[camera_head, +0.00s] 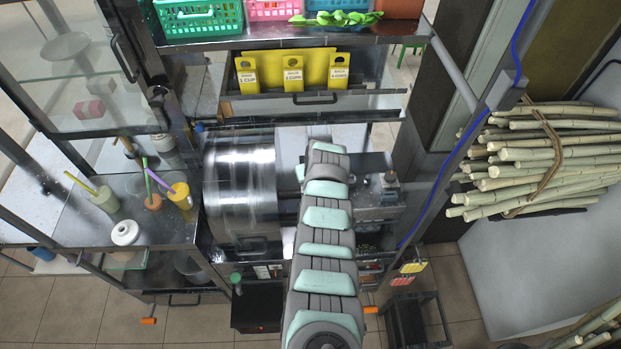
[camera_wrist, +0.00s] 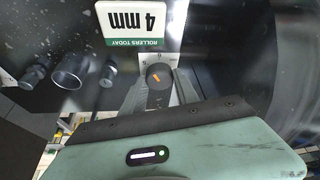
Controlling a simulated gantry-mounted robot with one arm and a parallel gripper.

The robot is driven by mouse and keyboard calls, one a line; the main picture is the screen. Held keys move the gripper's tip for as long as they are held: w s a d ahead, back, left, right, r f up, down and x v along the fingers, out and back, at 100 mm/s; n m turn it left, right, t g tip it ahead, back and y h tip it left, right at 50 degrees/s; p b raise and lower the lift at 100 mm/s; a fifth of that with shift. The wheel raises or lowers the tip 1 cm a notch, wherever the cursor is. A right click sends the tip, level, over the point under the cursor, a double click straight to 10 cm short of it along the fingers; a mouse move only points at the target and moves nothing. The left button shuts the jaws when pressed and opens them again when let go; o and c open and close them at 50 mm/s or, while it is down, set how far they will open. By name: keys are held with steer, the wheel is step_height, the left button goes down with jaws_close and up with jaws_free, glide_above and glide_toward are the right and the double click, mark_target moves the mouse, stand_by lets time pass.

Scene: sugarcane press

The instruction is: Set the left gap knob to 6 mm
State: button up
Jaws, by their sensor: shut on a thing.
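My gripper (camera_wrist: 161,84) is shut on this knob, one grey finger on each side. A sign (camera_wrist: 136,23) beside the dial appears upside down and reads "4 mm" and "ROLLERS TODAY". In the head view my arm hides the knob and the gripper.
In the wrist view, round metal fittings (camera_wrist: 72,70) stand on the dark panel left of the knob. In the head view, a shiny metal drum (camera_head: 240,180) is left of my arm. Cane bundles (camera_head: 550,155) lie right. A shelf with cups (camera_head: 155,225) is left.

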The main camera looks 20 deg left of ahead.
jaws_close()
steer(key=shift+m, duration=0.3)
steer(key=shift+a+r+m+t+h+p, duration=0.1)
steer(key=shift+m+t+h+p, duration=0.2)
steer(key=shift+m+p, duration=0.5)
steer(key=shift+f+m+b, duration=0.2)
steer(key=shift+m+b, duration=0.15)
steer(key=shift+m, duration=0.35)
steer(key=shift+m+t+h+b, duration=0.3)
steer(key=shift+m+h+b, duration=0.5)
steer(key=shift+m, duration=0.4)
steer(key=shift+r, duration=0.1)
